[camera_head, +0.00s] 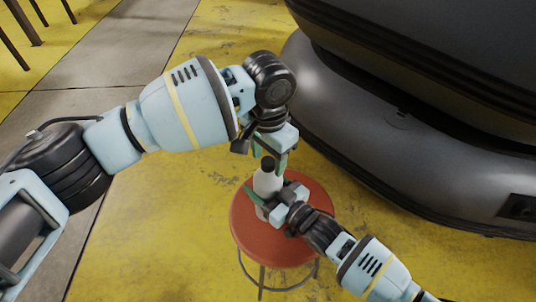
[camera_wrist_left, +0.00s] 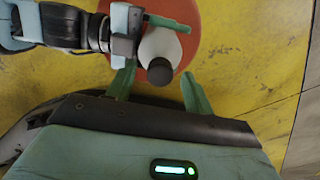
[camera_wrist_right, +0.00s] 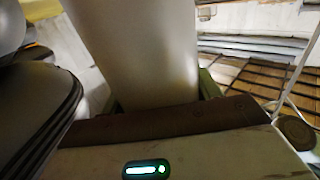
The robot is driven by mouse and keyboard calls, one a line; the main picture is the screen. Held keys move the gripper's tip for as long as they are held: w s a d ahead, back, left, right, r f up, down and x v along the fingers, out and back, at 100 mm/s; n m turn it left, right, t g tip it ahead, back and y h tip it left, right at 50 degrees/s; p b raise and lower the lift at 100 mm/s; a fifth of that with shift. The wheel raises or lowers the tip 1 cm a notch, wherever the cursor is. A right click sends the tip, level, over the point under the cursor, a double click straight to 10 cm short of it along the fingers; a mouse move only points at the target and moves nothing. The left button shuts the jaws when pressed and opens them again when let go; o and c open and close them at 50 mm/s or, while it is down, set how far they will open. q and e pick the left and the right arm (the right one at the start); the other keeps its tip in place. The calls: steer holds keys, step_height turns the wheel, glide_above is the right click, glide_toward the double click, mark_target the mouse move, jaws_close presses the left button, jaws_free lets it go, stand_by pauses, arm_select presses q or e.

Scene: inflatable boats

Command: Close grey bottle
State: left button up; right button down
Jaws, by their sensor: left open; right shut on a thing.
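The grey bottle (camera_head: 266,183) is upright over the red round stool (camera_head: 300,250). I cannot tell whether its base touches the seat. A black cap (camera_head: 267,164) sits at the bottle's top; I cannot tell how tightly. My right gripper (camera_head: 268,205) is shut on the bottle's body from the right side; the body fills the middle of the right wrist view (camera_wrist_right: 140,50). My left gripper (camera_head: 269,156) points down just above the cap, open. In the left wrist view the cap (camera_wrist_left: 160,73) lies between the spread green fingers (camera_wrist_left: 157,86), apart from both.
A large dark grey inflatable boat (camera_head: 350,100) stands close behind and to the right of the stool. The yellow floor (camera_head: 160,230) is clear left of the stool. Thin dark legs (camera_head: 25,25) of furniture show at the top left.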

arm_select(q)
step_height(320, 180, up, 12)
stand_by(0.6)
arm_select(e)
steer(key=shift+c, duration=1.3)
jaws_free()
arm_select(q)
step_height(320, 180, up, 2)
steer(key=shift+r+p, duration=0.1)
steer(key=shift+p, duration=0.65)
arm_select(e)
steer(key=v, duration=0.8)
